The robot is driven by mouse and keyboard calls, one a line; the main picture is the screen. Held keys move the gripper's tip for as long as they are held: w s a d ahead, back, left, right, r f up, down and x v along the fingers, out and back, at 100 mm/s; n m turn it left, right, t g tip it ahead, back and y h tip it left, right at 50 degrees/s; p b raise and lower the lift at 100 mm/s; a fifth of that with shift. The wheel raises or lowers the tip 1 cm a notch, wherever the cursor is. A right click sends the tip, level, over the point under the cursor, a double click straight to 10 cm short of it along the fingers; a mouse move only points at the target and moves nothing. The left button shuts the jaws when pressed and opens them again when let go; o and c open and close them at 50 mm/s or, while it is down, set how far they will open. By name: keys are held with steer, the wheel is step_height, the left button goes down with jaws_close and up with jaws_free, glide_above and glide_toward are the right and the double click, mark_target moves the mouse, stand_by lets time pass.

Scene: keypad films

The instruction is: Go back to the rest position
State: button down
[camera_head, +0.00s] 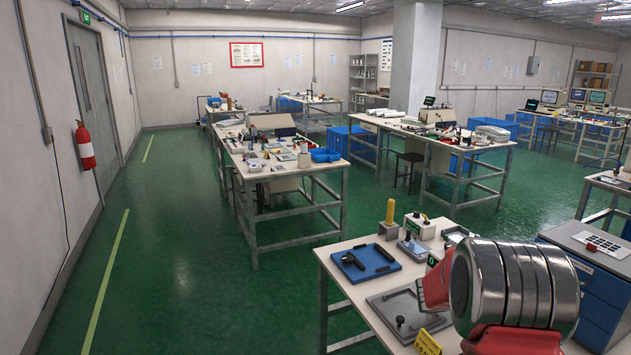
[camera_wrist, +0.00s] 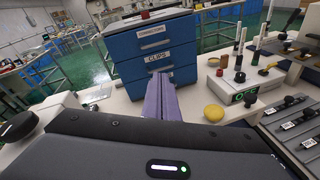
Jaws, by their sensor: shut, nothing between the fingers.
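My gripper (camera_wrist: 162,98) shows in the wrist view as two purple fingers lying against each other, shut and empty. In the head view, my arm's ribbed metal and red parts fill the lower right, over the near bench (camera_head: 345,292). My fingertips cannot be made out there.
The bench holds a blue tray (camera_head: 366,263), a grey plate (camera_head: 398,312) and a yellow sign (camera_head: 427,343). In the wrist view, a control box with a green display (camera_wrist: 232,91), a yellow knob (camera_wrist: 214,113) and a labelled rack (camera_wrist: 296,122) stand right. Open green floor (camera_head: 190,260) lies left.

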steer(key=s+a+r+m+t+y, duration=0.1)
steer(key=s+a+r+m+y, duration=0.1)
steer(key=s+a+m+y, duration=0.3)
steer(key=s+a+r+m+t+y, duration=0.1)
steer(key=s+a+m+y, duration=0.4)
steer(key=s+a, duration=0.9)
steer(key=s+a+r+m+t+y, duration=0.1)
steer(key=s+a+r+m+y, duration=0.2)
steer(key=s+a, duration=0.7)
steer(key=a+m+y, duration=0.2)
steer(key=a, duration=1)
steer(key=shift+r+t+y, duration=0.3)
steer(key=shift+r, duration=0.1)
